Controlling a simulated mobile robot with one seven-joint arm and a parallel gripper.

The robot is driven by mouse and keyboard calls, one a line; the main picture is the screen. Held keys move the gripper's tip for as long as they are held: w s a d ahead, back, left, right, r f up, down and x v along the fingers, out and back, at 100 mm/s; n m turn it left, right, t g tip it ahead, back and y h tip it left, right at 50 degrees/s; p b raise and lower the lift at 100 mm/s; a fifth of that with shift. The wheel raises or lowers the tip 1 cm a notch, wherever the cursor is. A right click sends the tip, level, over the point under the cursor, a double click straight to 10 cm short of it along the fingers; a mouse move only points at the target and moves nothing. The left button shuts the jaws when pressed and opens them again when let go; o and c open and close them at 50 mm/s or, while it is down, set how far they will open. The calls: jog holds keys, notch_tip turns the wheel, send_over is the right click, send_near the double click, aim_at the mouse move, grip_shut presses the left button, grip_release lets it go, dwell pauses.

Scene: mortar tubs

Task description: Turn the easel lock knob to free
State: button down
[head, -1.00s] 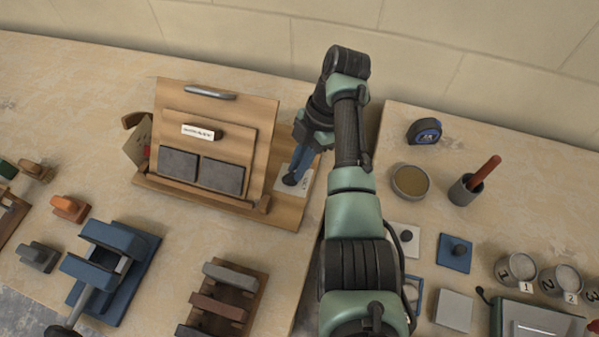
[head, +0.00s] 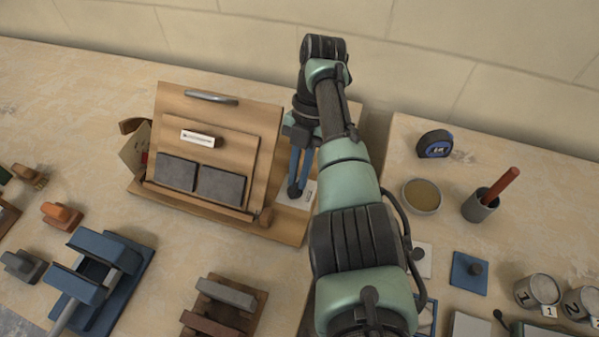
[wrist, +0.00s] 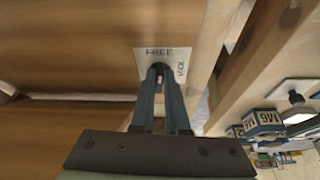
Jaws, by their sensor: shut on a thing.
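The wooden easel (head: 262,110) stands on the left bench, with two grey slabs (head: 198,181) on its ledge. A white label plate (head: 309,192) lies on the easel's base at its right side; in the wrist view the plate (wrist: 150,52) reads FREE along one edge and LOCK along another. My gripper (head: 295,190) reaches down to this plate with its blue fingers, and also shows in the wrist view (wrist: 160,72). It is shut on the dark lock knob (wrist: 158,66), which is mostly hidden between the fingertips, so its pointing direction cannot be told.
A blue clamp-like fixture (head: 100,265) and a slotted wooden rack (head: 225,312) stand in front. On the right bench are a tape measure (head: 434,144), a bowl (head: 422,196) and a cup with a red-handled tool (head: 480,205). A gap separates the benches.

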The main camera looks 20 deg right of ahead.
dwell(0.3)
jog(key=c, duration=0.9)
grip_release()
jog(key=shift+v, duration=3.75)
jog(key=shift+s, duration=0.1)
